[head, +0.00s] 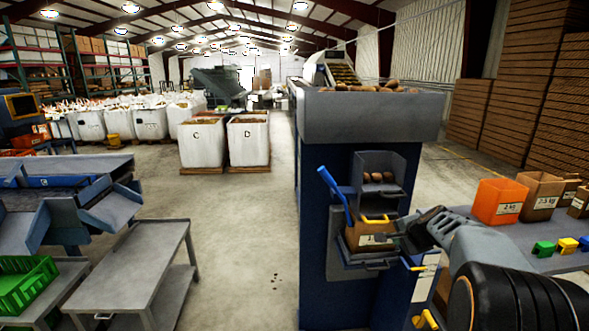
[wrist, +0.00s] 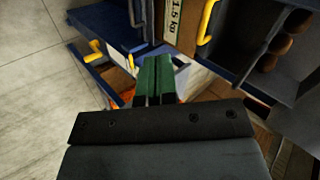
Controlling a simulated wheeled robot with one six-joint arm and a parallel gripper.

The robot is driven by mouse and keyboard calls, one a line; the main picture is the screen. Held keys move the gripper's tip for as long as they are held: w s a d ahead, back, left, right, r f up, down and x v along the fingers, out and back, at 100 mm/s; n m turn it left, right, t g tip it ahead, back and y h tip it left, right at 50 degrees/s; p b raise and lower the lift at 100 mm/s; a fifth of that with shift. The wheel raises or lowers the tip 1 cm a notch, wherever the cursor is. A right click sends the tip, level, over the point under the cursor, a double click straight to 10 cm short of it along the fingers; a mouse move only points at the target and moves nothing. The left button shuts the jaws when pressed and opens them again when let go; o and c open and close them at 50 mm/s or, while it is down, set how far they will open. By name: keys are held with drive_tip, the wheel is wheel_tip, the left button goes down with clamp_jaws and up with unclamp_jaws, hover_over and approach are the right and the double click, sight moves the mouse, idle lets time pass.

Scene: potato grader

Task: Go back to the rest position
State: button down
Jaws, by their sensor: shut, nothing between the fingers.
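My gripper (head: 402,243) is in front of the blue potato grader (head: 312,235), just right of a small cardboard box (head: 356,240) on its shelf. I cannot tell whether it touches the box. In the wrist view, the green fingers of my gripper (wrist: 153,82) are together with nothing between them. A box with a "1.5 kg" label (wrist: 174,18) shows beyond the fingertips. My arm reaches in from the lower right of the head view.
A chute (head: 378,160) with potatoes sits above the box, and a blue lever (head: 335,190) stands left of it. An orange bin (head: 498,201) and cardboard boxes are at right. A grey cart (head: 140,262) stands at left. Open floor (head: 245,240) lies between cart and grader.

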drive_tip(key=s+a+f+n+g, duration=0.1)
drive_tip(key=s+a+n, duration=0.4)
drive_tip(key=s, duration=0.3)
drive_tip(key=s+a+f+n+g, duration=0.1)
drive_tip(key=s+a+n+g, duration=0.1)
drive_tip(key=s+a+n, duration=0.3)
drive_tip(key=s+a+f+n+g+h, duration=0.1)
drive_tip(key=s+a+n, duration=0.4)
drive_tip(key=s, duration=0.8)
drive_tip(key=shift+s+a+g, duration=0.15)
drive_tip(key=shift+a+g, duration=0.45)
drive_tip(key=shift+a, duration=0.35)
